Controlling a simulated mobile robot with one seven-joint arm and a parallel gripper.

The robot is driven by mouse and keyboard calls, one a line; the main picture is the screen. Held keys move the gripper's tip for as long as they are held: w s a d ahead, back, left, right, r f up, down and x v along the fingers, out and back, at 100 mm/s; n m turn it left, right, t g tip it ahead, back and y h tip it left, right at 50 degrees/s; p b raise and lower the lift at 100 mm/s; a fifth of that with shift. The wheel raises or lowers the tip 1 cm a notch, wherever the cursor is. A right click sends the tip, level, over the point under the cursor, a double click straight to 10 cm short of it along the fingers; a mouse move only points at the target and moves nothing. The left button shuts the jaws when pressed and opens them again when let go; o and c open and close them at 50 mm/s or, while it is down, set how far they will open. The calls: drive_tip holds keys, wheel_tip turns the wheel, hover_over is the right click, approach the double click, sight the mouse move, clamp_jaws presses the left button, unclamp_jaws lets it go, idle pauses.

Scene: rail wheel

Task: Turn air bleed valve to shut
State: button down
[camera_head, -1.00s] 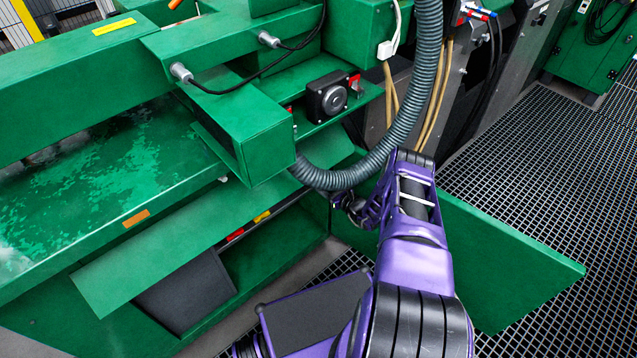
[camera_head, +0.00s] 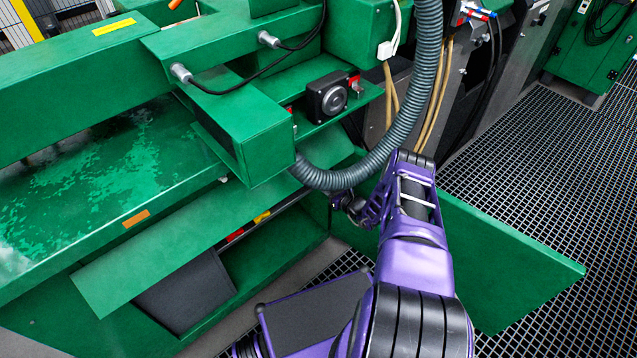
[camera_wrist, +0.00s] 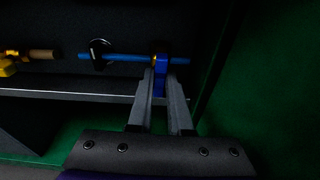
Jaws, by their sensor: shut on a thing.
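In the wrist view, a blue valve handle (camera_wrist: 160,64) stands upright at the right part of a thin horizontal blue pipe (camera_wrist: 128,57). My gripper (camera_wrist: 162,86) reaches up from below, with its two grey fingers on either side of the handle's lower part. The fingers are shut on the handle. The exact contact is dark and hard to make out. In the head view, my arm (camera_head: 412,205) reaches down beside the green machine; the valve and fingertips are hidden there.
A round dark gauge (camera_wrist: 99,54) sits left on the pipe. A yellow and brass fitting (camera_wrist: 12,62) is further left. A metal shelf edge (camera_wrist: 70,92) runs below; a green wall (camera_wrist: 240,90) stands close on the right. A grey hose (camera_head: 385,150) hangs by my arm.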

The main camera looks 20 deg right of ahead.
drive_tip(key=m, duration=0.3)
drive_tip(key=shift+d+m+y, duration=0.1)
drive_tip(key=shift+m+y, duration=0.2)
drive_tip(key=shift+y, duration=0.1)
drive_tip(key=shift+m+y, duration=0.5)
drive_tip(key=shift+m, duration=1.5)
